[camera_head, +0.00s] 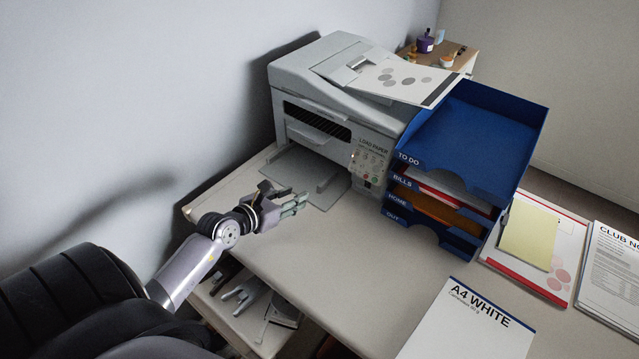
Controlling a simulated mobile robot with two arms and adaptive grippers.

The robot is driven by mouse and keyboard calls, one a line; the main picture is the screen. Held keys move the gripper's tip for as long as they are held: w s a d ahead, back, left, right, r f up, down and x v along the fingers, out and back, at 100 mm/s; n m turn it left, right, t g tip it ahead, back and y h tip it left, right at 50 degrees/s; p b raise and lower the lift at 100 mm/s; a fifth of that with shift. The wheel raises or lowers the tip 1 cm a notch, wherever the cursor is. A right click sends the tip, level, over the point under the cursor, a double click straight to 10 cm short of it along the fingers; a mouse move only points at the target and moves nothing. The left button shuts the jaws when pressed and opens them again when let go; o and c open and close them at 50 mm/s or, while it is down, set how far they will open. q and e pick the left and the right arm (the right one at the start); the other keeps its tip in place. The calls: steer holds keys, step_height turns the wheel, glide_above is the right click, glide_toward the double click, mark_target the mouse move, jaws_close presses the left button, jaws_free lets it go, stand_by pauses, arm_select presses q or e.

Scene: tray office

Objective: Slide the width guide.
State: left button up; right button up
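A grey printer (310,80) stands at the back of the table, with its flat front tray (290,168) pulled out. A raised grey strip (333,188) along the tray's right side may be the width guide; I cannot tell for sure. My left gripper (300,204) is just in front of the tray's front edge, with its fingers pointing right. The fingers lie close together at this angle, so I cannot tell how far apart they are. I see nothing held between them. My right gripper is out of view.
A blue letter tray stack (463,242) stands right of the printer. A printed sheet (395,82) lies on the printer's top. An A4 paper pack (465,335) lies at the front right. The table's middle (350,265) is clear. A wall borders the left.

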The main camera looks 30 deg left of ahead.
mark_target(321, 184)
arm_select(q)
steer(key=b+x, duration=0.1)
steer(key=x, duration=1.1)
steer(key=shift+f, duration=0.1)
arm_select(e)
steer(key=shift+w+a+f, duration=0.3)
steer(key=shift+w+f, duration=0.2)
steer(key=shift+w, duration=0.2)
arm_select(q)
steer(key=shift+c, duration=0.6)
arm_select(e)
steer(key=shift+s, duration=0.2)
arm_select(q)
jaws_close()
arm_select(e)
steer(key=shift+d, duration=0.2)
